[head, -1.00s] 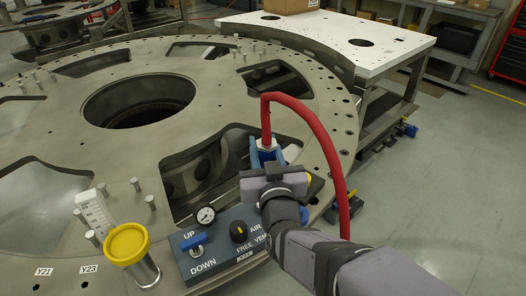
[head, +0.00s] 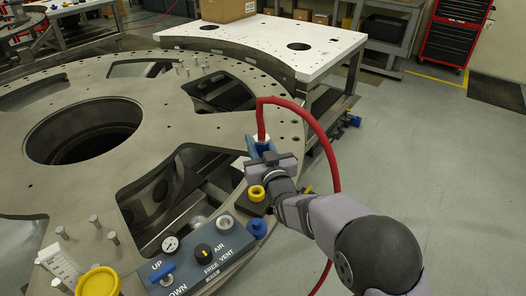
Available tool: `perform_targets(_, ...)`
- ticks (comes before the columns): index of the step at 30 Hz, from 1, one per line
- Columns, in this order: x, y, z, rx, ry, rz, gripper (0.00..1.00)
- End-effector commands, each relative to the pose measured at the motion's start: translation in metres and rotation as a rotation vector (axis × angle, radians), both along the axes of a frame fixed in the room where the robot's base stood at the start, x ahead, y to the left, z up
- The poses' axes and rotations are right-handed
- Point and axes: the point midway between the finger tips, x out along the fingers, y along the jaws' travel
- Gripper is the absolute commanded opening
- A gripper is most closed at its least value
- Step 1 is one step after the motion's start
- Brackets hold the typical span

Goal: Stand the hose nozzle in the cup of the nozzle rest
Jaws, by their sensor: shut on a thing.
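My gripper (head: 260,152) is shut on the hose nozzle (head: 262,142). Only a pale collar of the nozzle shows between the blue jaws, with the red hose (head: 310,120) rising from it and arching right and down.
The large grey turret plate (head: 160,88) has wide openings. A blue control panel (head: 205,255) with gauge and knobs, a blue fitting (head: 257,228) and a larger yellow-topped post (head: 98,282) stand in front. A white table (head: 270,35) carries a cardboard box (head: 228,10).

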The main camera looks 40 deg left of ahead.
Motion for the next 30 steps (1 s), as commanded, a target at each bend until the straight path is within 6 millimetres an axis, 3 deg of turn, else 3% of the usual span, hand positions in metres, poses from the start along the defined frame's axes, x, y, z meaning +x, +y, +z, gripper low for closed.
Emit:
perform_targets(3,-0.005,0.011,0.017,0.004,-0.003,0.040,0.00)
perform_targets(14,-0.011,0.017,0.016,0.002,-0.001,0.073,0.00)
perform_targets(23,-0.011,0.017,0.002,0.001,0.000,0.073,0.00)
perform_targets(30,-0.011,0.017,-0.020,0.000,0.000,0.073,0.00)
